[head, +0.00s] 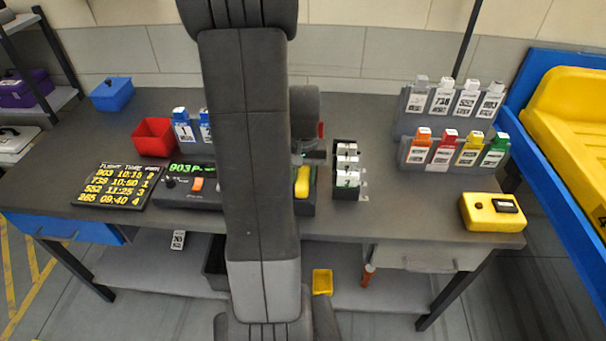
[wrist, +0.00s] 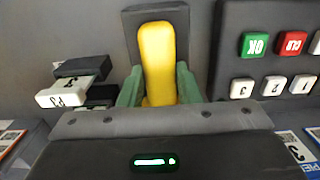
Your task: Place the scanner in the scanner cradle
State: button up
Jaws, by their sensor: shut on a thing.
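The yellow scanner (head: 302,182) shows in the head view just right of my arm, above a dark block on the bench that looks like the scanner cradle (head: 307,207). In the wrist view the scanner (wrist: 157,55) lies between the two green fingers of my gripper (wrist: 160,88), which is shut on it. The dark cradle (wrist: 134,20) surrounds the scanner's far end there. I cannot tell whether the scanner is seated in it or just above it. My arm hides part of the cradle and the gripper in the head view.
A keypad terminal (wrist: 268,60) stands close beside the cradle. A dark rack of white tags (head: 346,175) stands on the other side. A red bin (head: 153,137), a flight board (head: 115,185), tag holders (head: 412,152) and a yellow box (head: 491,212) are also on the bench. The bench's right front is mostly clear.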

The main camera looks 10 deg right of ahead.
aim_at(303, 177)
jog(key=shift+f, duration=0.2)
jog(key=o, duration=1.1)
notch_tip(303, 177, up, 12)
jog(key=shift+r, duration=0.2)
